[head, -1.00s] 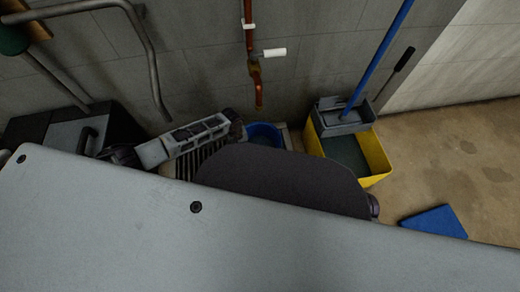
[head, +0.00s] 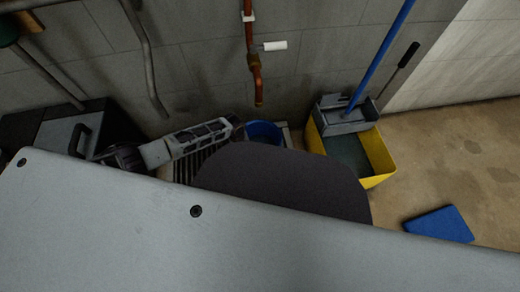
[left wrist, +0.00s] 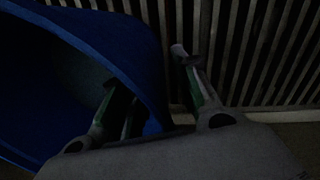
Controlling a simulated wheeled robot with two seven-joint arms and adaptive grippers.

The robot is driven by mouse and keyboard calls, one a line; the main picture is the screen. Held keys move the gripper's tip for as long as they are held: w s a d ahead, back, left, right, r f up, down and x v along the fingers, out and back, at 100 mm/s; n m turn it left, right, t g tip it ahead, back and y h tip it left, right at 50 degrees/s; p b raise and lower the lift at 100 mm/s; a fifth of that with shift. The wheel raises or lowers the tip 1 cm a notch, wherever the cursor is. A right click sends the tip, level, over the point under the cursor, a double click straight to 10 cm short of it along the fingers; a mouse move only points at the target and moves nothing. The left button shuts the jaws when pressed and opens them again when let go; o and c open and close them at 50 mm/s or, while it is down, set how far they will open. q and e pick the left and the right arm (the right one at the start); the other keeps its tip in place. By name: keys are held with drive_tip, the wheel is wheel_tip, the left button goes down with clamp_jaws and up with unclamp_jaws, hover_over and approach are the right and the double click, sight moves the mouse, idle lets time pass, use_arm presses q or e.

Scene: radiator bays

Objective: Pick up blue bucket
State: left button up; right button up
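The blue bucket (head: 264,131) stands under the copper pipe by the wall in the head view. Its lower part is hidden behind my own body. In the left wrist view the bucket (left wrist: 65,38) fills the left side, with its rim and wall near. My left gripper (head: 236,124) reaches the bucket's left side in the head view. In the left wrist view my left gripper (left wrist: 145,68) is open, one finger over the bucket's inside and the other outside above the grate. The bucket's wall shows between them; contact cannot be told. My right gripper is not in view.
A slatted drain grate (left wrist: 245,45) lies beside the bucket. A yellow mop bucket (head: 375,158) stands to the right, with a blue mat (head: 440,224) on the floor. The copper pipe (head: 252,50) hangs above. A dark box (head: 60,130) is at left.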

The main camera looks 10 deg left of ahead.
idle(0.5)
use_arm(q)
clamp_jaws()
drive_tip(key=shift+w+d+r, duration=0.1)
drive_tip(key=shift+w, duration=0.05)
